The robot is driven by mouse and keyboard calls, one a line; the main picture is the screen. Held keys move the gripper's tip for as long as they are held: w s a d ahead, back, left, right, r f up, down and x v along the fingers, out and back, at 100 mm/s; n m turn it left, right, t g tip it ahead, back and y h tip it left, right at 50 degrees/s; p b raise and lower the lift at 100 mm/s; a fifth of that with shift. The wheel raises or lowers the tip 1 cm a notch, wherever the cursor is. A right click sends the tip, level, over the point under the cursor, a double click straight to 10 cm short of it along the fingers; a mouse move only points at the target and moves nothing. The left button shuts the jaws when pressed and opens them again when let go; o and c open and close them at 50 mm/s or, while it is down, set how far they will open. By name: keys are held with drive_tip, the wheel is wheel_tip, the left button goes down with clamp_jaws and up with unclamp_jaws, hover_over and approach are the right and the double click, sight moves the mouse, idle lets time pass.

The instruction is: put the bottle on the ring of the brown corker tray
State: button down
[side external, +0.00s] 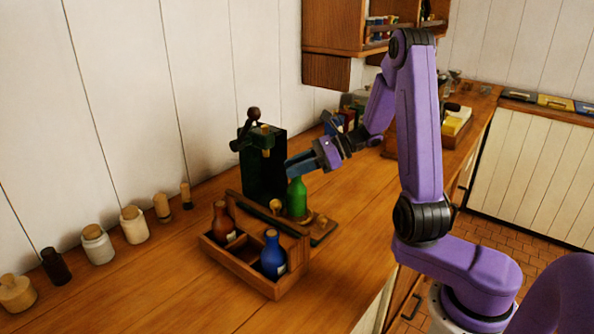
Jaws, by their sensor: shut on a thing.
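The green bottle (297,199) is upright, with its neck in my gripper (293,170), which is shut on it and reaches in from the right. The fingers hide the bottle's top. The bottle's base is over the brown corker tray (322,230), in front of the dark green corker (257,178). The ring is not clearly seen, and I cannot tell whether the bottle's base touches the tray or sits inside the ring. Small cork-coloured pieces (276,205) show near the bottle.
A wooden carrier (247,275) with a red-brown bottle (222,222) and a blue bottle (272,254) stands close in front of the tray. Jars (97,243) line the wall at left. A wall cabinet (335,30) hangs behind. The counter right of the tray is clear.

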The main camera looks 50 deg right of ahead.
drive_tip(key=shift+f, duration=0.65)
drive_tip(key=c, duration=0.8)
unclamp_jaws()
drive_tip(key=shift+f, duration=0.1)
